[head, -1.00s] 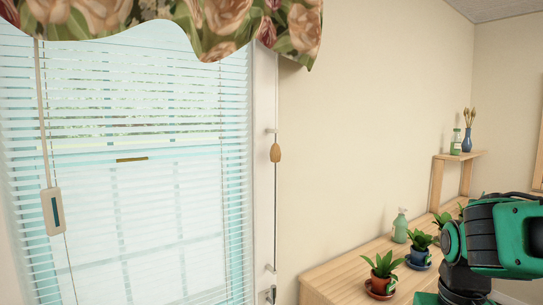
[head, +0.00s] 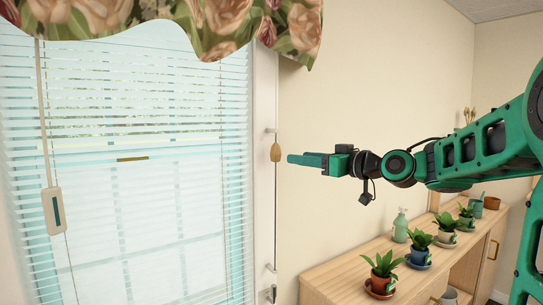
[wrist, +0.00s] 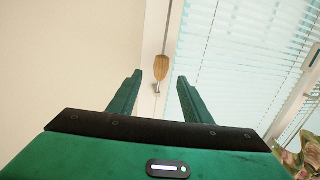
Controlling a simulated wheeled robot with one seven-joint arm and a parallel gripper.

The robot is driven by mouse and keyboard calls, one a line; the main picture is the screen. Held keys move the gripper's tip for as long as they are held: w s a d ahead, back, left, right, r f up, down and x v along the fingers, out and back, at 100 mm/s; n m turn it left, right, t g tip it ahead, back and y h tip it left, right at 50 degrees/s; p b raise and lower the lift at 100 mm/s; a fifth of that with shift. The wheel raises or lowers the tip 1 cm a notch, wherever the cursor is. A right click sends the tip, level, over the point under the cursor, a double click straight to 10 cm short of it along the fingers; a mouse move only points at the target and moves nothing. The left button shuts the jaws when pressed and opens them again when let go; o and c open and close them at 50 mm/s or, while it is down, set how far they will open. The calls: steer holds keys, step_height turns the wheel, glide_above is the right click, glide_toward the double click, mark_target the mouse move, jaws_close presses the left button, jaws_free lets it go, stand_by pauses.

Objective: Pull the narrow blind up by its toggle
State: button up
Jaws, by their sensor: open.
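A white slatted blind (head: 120,100) covers the window in the head view and is lowered. A small wooden toggle (head: 276,152) sits on a thin vertical cord along the right window frame. A pale handle (head: 53,210) with a dark stripe hangs on a strap at the blind's left. My gripper (head: 291,159) points left just right of the wooden toggle, at about its height. In the wrist view my open fingers (wrist: 160,77) stand on either side of the toggle (wrist: 162,65) in the picture. It looks just beyond the tips; contact cannot be told.
A floral valance (head: 220,25) hangs over the window top. Below my arm, a wooden cabinet (head: 335,268) along the wall holds several potted plants (head: 381,271) and a green spray bottle (head: 400,225). Cord holders are fixed on the frame above and below the toggle. The wall behind is bare.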

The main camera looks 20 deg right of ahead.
mark_target(279, 152)
steer(key=shift+y, duration=0.3)
steer(key=x, duration=0.7)
steer(key=r+x, duration=0.1)
steer(key=x, duration=0.3)
steer(key=shift+a, duration=0.15)
